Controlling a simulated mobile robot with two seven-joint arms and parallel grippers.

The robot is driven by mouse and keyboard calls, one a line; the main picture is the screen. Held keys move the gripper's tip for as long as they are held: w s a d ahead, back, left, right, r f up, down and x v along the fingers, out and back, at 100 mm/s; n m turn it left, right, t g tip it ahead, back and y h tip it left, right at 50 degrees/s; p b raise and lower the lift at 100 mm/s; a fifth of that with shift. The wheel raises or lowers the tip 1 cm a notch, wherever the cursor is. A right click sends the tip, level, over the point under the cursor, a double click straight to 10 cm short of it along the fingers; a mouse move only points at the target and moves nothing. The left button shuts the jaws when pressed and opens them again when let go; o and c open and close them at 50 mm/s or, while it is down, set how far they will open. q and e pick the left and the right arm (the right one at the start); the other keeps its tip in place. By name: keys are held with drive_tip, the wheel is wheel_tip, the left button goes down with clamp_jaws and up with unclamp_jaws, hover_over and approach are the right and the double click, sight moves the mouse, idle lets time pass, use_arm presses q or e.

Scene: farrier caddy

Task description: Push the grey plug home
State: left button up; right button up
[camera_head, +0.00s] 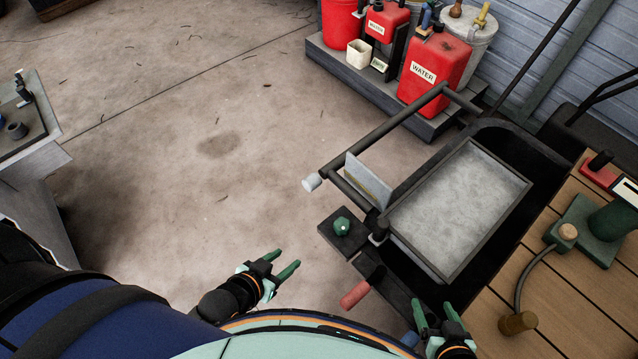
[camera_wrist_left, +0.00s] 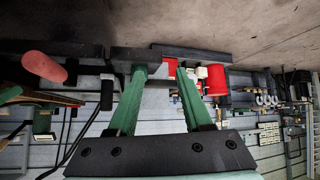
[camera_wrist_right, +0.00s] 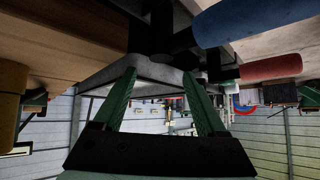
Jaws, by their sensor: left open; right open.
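The grey plug (camera_head: 312,182) is a short pale cylinder at the near left end of the dark tubular frame (camera_head: 385,131) of the caddy. It sticks out from the tube end; how deep it sits I cannot tell. My left gripper (camera_head: 284,262) is open and empty, below and left of the plug in the head view and apart from it. My right gripper (camera_head: 436,308) is open and empty at the caddy's near edge, further from the plug. The fingers also show apart in the left wrist view (camera_wrist_left: 162,70) and right wrist view (camera_wrist_right: 158,74). I cannot make out the plug surely in either wrist view.
The caddy carries a grey tray (camera_head: 455,215), a green knob (camera_head: 342,225), a red handle (camera_head: 354,294) and a blue handle (camera_head: 410,339). A wooden top (camera_head: 565,300) lies right. Red water cans (camera_head: 434,75) stand behind. The floor left of the plug is clear.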

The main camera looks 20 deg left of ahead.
sight(305, 186)
idle(0.4)
